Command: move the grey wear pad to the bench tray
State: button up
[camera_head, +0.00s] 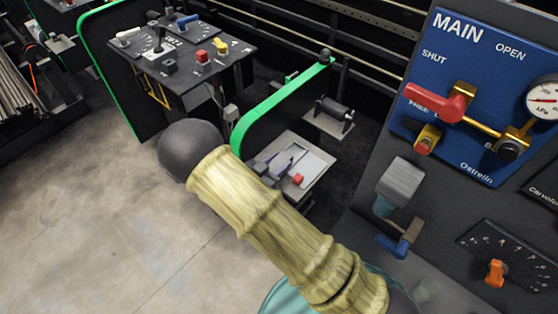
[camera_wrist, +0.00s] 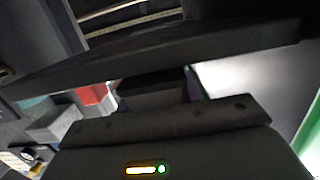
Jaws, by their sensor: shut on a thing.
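My gripper (camera_wrist: 152,95) shows in the wrist view as dark parts across the middle and bottom. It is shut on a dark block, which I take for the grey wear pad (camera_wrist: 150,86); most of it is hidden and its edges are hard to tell. A pale tray (camera_head: 315,160), which looks like the bench tray, stands beyond the arm beside a green-edged panel. A pale surface also shows at the right in the wrist view (camera_wrist: 250,80).
A red block (camera_head: 298,180) sits at the tray's front side. The green-edged panel (camera_head: 270,105) rises beside it. A dark console (camera_head: 185,55) with knobs stands behind left. A blue valve board (camera_head: 485,100) stands at right. Bare floor (camera_head: 90,220) lies at left.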

jog(key=shift+f+v, duration=0.2)
jog(key=shift+v, duration=1.25)
jog(key=shift+f+v, duration=0.25)
jog(key=shift+v, duration=1.2)
jog(key=shift+f+p+v, duration=0.15)
jog(key=shift+f+v, duration=0.05)
jog(key=shift+v, duration=1)
jog(key=shift+f+p+v, duration=0.15)
jog(key=shift+v, duration=1.05)
jog(key=shift+a, duration=0.1)
